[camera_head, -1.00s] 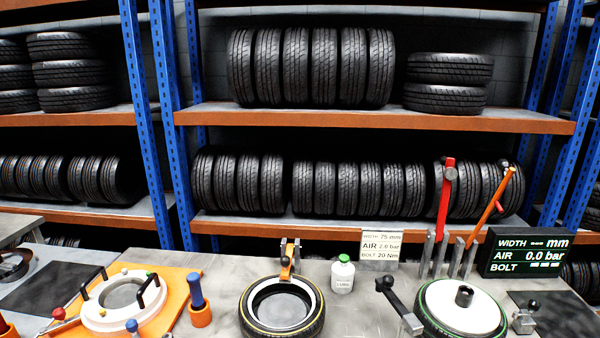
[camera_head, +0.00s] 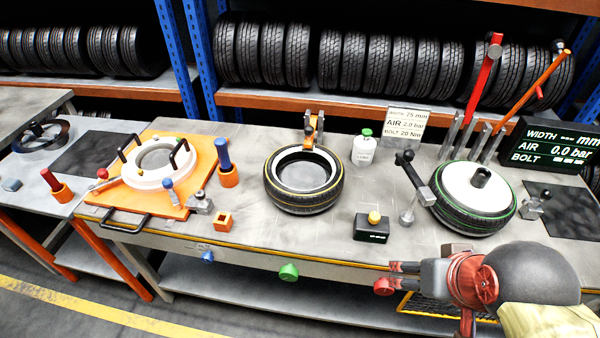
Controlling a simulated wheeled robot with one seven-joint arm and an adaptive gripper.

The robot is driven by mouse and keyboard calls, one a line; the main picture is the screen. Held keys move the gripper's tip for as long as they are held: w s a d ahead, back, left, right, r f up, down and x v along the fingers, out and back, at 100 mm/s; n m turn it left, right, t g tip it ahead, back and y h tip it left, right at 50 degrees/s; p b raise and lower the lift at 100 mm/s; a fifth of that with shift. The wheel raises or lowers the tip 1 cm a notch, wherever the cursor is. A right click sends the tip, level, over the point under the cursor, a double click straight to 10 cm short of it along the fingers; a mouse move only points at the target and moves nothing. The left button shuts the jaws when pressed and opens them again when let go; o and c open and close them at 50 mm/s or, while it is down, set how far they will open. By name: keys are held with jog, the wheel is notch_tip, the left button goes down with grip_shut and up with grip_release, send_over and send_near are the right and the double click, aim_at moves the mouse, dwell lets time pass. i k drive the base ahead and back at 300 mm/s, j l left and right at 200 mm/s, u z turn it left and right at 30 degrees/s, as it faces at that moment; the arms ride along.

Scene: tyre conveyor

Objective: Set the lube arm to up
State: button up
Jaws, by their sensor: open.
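A short orange arm on a grey bracket (camera_head: 313,128) stands at the back rim of the yellow-striped tyre (camera_head: 304,181); it looks like the lube arm, though no label on it is readable. A white bottle with a green cap, marked LUBE (camera_head: 364,148), stands to its right. A black-knobbed lever (camera_head: 414,177) leans beside the green-striped tyre (camera_head: 470,200). My gripper (camera_head: 392,276) is open and empty at the bench's front edge, at lower right. It points left, close to a red knob, and is well away from the orange arm.
Green (camera_head: 288,271), blue (camera_head: 207,256) and red (camera_head: 382,287) knobs line the bench front. A small black box with a yellow button (camera_head: 374,225) stands between the tyres. Tall red (camera_head: 484,80) and orange (camera_head: 533,87) levers rise at back right. An orange plate fixture (camera_head: 190,200) is at left.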

aim_at(309, 129)
jog(key=i+j+u, duration=0.15)
jog(key=u, duration=0.35)
jog(key=i+u, duration=0.5)
jog(key=k, duration=0.1)
